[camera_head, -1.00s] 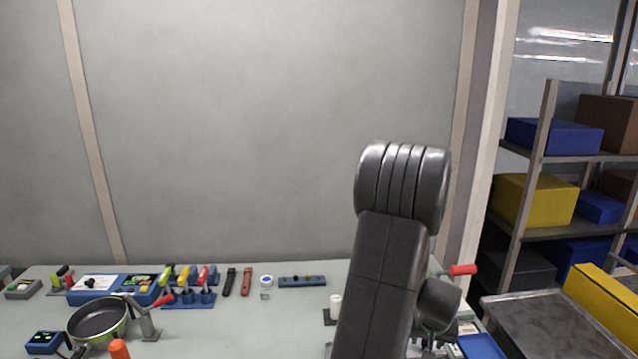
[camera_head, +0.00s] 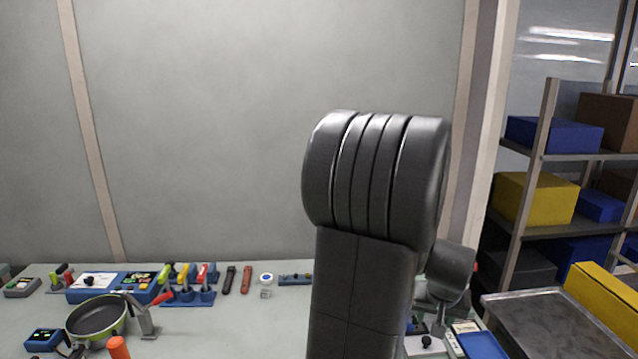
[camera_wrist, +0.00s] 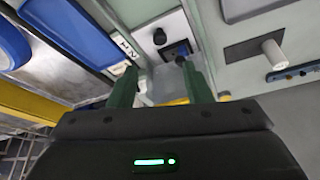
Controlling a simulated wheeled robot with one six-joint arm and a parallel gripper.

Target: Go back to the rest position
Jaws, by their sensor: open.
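My gripper (camera_wrist: 160,88) shows in the wrist view with its two dark green fingers apart and nothing between them. Below the fingers in that view lie a pale box with a black knob (camera_wrist: 159,37) and a dark square part. In the head view my dark arm stands up at the right of centre and hides part of the table; the gripper itself is hidden there. The pan (camera_head: 97,316) with a green rim rests at the left of the table, next to a red-handled clamp (camera_head: 147,313).
The table (camera_head: 225,325) has a clear stretch in the middle. Tools stand in a blue holder (camera_head: 190,296) along its back. A blue tray (camera_head: 481,345) lies at the right end. A metal cart (camera_head: 545,318) and a shelf with boxes (camera_head: 535,200) stand at right.

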